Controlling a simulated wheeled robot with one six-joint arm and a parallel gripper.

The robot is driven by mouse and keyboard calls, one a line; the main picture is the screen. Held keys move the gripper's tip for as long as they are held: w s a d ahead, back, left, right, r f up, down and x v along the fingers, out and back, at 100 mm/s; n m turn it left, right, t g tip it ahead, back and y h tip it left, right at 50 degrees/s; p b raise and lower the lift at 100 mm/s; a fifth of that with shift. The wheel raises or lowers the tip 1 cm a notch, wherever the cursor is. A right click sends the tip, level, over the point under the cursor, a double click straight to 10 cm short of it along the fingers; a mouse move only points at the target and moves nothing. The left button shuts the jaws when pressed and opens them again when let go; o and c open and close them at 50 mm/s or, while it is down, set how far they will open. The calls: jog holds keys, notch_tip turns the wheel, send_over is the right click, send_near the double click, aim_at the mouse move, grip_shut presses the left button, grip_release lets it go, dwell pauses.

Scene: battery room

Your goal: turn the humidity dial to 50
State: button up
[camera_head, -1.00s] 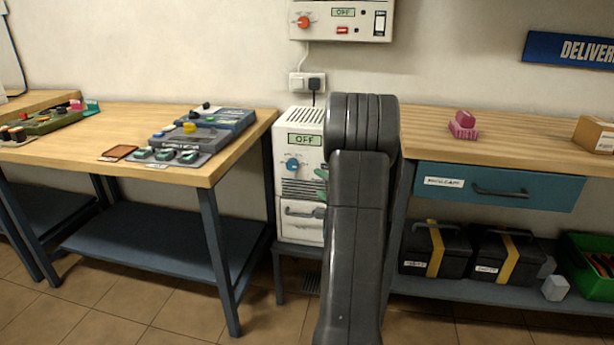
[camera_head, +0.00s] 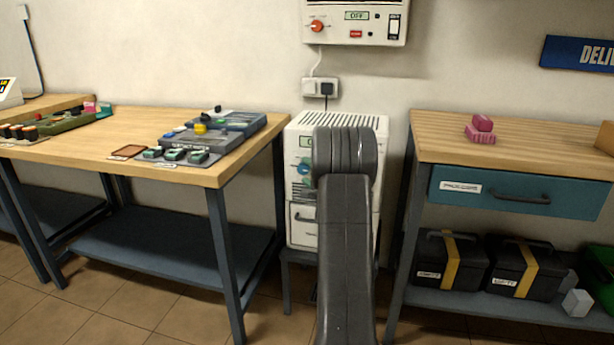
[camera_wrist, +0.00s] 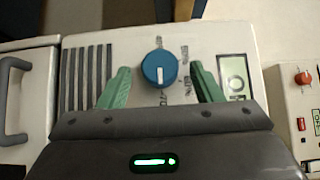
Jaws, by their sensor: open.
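The humidity dial is a round blue knob (camera_wrist: 159,69) with a white pointer line, on the front of a white dehumidifier-like unit (camera_head: 300,225). The dial shows only partly in the head view (camera_head: 305,169), beside my dark arm. My gripper (camera_wrist: 158,82) has green fingers, open, one on each side of the knob with visible gaps. A small display (camera_wrist: 233,72) sits beside it; its text is mostly hidden.
A wall control box (camera_head: 355,22) with a red knob hangs above the unit. A wooden workbench (camera_head: 60,155) stands left. A bench with a teal drawer (camera_head: 515,190) stands right. The unit's lower drawer handle (camera_wrist: 12,100) shows in the wrist view.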

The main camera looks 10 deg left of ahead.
jog(key=shift+w+a, duration=0.25)
jog(key=c, duration=1)
jog(key=shift+r+p, duration=0.15)
jog(key=shift+p, duration=0.3)
